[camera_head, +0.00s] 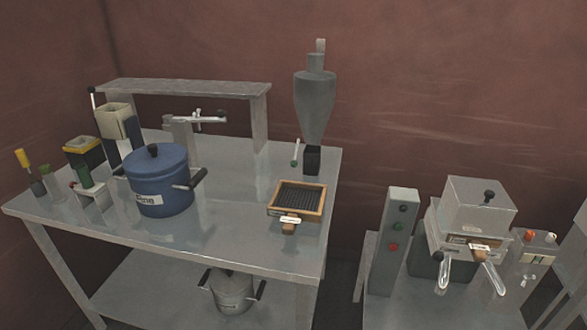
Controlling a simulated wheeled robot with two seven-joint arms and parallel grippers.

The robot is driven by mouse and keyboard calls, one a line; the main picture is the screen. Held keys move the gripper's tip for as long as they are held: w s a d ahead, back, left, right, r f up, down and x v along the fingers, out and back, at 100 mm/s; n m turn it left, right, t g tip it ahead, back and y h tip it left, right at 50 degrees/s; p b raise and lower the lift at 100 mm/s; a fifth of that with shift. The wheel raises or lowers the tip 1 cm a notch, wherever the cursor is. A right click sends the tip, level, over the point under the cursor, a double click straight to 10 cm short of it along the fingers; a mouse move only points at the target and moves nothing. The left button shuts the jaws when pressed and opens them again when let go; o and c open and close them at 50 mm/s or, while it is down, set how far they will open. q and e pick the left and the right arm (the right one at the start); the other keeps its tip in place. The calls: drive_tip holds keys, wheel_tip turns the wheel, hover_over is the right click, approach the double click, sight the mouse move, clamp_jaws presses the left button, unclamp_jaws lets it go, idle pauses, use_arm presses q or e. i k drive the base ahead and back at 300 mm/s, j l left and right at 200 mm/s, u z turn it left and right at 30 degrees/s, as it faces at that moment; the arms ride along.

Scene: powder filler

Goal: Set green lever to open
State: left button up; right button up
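A grey cone-shaped hopper (315,105) stands at the back right of the metal table, with a black block (312,160) under its spout. A thin lever (295,153) with a pale greenish grip stands upright, slightly tilted, just left of that block. It is too small to tell its setting. I cannot tell from this view which green part is the lever. Neither of my grippers is in view.
A blue lidded pot (160,182) labelled "Fine" and a wooden-framed sieve (297,198) stand on the table (235,235). A raised metal shelf (185,88) spans the back. Another pot (232,290) is below. Machines with a control post (394,240) stand at right.

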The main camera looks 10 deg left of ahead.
sight(294, 164)
drive_tip(key=i+l+u, duration=0.25)
drive_tip(key=u, duration=0.15)
drive_tip(key=i+l+u, duration=0.2)
drive_tip(key=l+u, duration=0.15)
drive_tip(key=i+l+u, duration=0.2)
drive_tip(key=l+u, duration=0.2)
